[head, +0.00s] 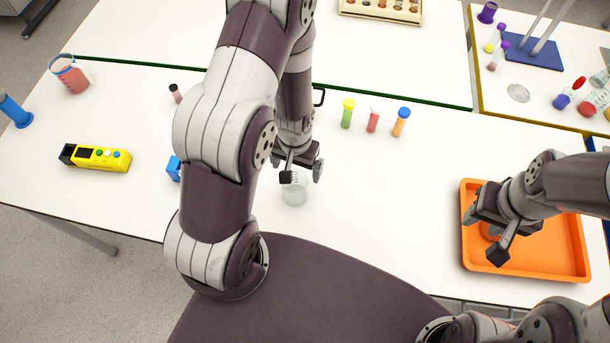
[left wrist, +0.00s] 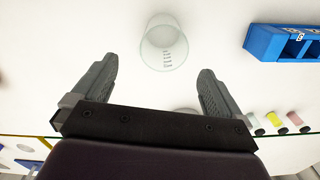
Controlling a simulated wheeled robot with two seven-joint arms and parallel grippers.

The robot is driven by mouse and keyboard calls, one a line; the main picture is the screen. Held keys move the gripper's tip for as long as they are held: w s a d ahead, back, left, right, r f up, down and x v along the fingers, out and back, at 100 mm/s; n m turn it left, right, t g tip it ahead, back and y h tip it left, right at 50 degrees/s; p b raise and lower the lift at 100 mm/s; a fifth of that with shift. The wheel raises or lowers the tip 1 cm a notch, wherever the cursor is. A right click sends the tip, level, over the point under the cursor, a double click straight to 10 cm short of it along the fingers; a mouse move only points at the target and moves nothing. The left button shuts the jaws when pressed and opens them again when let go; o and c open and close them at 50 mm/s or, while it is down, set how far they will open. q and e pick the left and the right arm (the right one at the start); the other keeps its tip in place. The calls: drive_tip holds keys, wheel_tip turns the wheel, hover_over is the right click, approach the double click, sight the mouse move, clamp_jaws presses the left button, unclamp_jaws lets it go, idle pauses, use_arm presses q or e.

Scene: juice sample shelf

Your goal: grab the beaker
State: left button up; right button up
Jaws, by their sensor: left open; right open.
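A clear glass beaker (head: 295,192) with dark graduation marks stands on the white table, partly hidden by my left gripper (head: 302,174) just above it. In the left wrist view the beaker (left wrist: 164,46) looks upright and empty, just beyond the fingertips and roughly centred between them. My left gripper (left wrist: 157,75) is open with nothing between its fingers, and they look apart from the beaker. A second beaker (head: 70,75) with red liquid stands at the far left. My right gripper (head: 486,238) is open over the orange tray.
Three capped vials (head: 373,120) stand right of my left gripper. A blue rack (left wrist: 283,44) is partly hidden behind my left arm in the head view. A yellow device (head: 100,158) lies left.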

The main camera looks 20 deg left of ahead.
use_arm(q)
drive_tip(key=b, duration=0.4)
approach(295, 189)
drive_tip(key=shift+s+d+f, duration=0.15)
drive_tip(key=shift+s+d, duration=0.5)
drive_tip(key=shift+s, duration=0.2)
drive_tip(key=shift+a+f, duration=0.1)
drive_tip(key=shift+f, duration=0.25)
wheel_tip(295, 189, down, 5)
drive_tip(key=b, duration=0.2)
drive_tip(key=shift+r+b, duration=0.15)
drive_tip(key=shift+b, duration=0.15)
drive_tip(key=shift+a, duration=0.1)
drive_tip(key=c, duration=1.1)
